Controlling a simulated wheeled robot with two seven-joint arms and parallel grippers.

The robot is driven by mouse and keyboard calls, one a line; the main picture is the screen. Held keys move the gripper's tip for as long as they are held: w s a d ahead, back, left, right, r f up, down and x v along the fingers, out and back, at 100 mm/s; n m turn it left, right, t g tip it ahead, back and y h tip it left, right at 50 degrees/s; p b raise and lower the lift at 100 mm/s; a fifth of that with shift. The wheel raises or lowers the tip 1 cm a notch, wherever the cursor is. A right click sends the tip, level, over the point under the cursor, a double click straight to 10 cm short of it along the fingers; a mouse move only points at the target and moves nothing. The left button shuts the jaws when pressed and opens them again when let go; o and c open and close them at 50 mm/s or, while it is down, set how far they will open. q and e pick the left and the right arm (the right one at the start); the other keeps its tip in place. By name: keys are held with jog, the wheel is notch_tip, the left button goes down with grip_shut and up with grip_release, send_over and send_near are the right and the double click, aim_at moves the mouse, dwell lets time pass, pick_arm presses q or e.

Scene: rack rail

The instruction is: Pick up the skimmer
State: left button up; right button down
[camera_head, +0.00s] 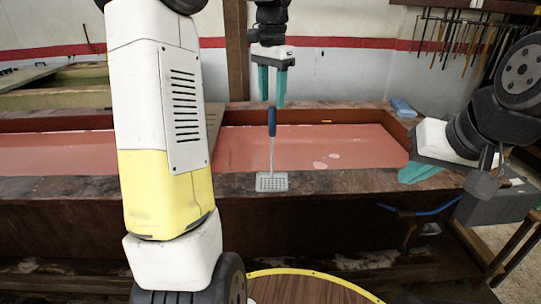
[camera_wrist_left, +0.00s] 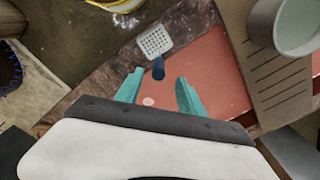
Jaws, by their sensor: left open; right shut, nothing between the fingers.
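The skimmer has a blue handle (camera_head: 272,122) standing up on a thin shaft and a grey perforated head (camera_head: 272,182), which rests on the front ledge of the trough (camera_head: 335,183). In the left wrist view its head (camera_wrist_left: 155,41) and blue handle end (camera_wrist_left: 158,68) show just beyond the fingertips, in line with the gap. My left gripper (camera_head: 272,101) points down above the handle, open, with its teal fingers apart and nothing held. My right gripper (camera_head: 420,172) is at the right end of the trough, shut and empty, away from the skimmer.
The trough holds reddish liquid (camera_head: 325,143). A blue item (camera_head: 402,106) lies on its back right corner. A slotted board (camera_wrist_left: 275,75) and a pale bucket (camera_wrist_left: 290,22) show in the wrist view. A round wooden top (camera_head: 305,290) is in front.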

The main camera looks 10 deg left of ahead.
aim_at(272, 131)
pick_arm(q)
notch_tip(272, 131, down, 8)
jog(key=shift+s+d+r, duration=0.1)
jog(key=shift+r, duration=0.05)
grip_shut()
dwell(0.4)
